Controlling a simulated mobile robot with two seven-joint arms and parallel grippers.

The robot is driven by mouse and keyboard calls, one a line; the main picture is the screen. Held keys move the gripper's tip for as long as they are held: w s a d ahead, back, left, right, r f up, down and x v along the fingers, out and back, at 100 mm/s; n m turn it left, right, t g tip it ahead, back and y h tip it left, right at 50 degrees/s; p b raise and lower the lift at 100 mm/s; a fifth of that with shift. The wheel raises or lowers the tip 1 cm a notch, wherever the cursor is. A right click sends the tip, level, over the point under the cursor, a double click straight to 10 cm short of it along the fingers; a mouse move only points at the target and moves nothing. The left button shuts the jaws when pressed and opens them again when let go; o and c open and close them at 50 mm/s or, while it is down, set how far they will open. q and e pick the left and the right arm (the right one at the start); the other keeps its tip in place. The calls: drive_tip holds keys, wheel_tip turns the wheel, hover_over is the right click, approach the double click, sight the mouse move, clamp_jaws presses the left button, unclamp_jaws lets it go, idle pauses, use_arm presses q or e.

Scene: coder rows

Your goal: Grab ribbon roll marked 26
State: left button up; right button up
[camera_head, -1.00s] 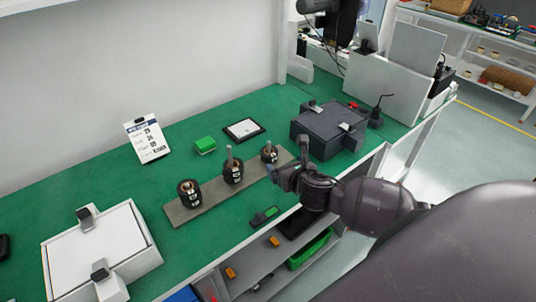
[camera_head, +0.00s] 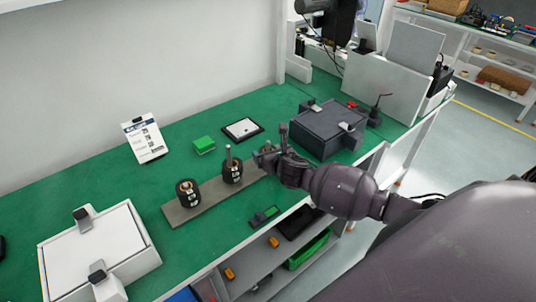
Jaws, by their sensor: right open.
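Black ribbon rolls with white labels sit on upright pegs along a grey-brown board on the green bench. The left roll (camera_head: 188,193) and the middle roll (camera_head: 232,171) show clearly. The right roll is mostly hidden behind my right gripper, and only a little of its top shows. The numbers on the labels are too small to read. My right gripper (camera_head: 268,156) is open at the right end of the board (camera_head: 209,205), over or beside the right roll. I cannot tell if it touches the roll. My left gripper is not in view.
A white label card (camera_head: 144,139) leans near the wall. A green block (camera_head: 204,145) and a black-framed pad (camera_head: 243,129) lie behind the rolls. A dark grey box (camera_head: 328,128) stands close right of my gripper. A white box (camera_head: 98,251) is front left. A small green-black device (camera_head: 264,215) lies near the edge.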

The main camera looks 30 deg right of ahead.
drive_tip(key=shift+w, duration=0.15)
drive_tip(key=c, duration=1)
drive_tip(key=shift+r, duration=0.1)
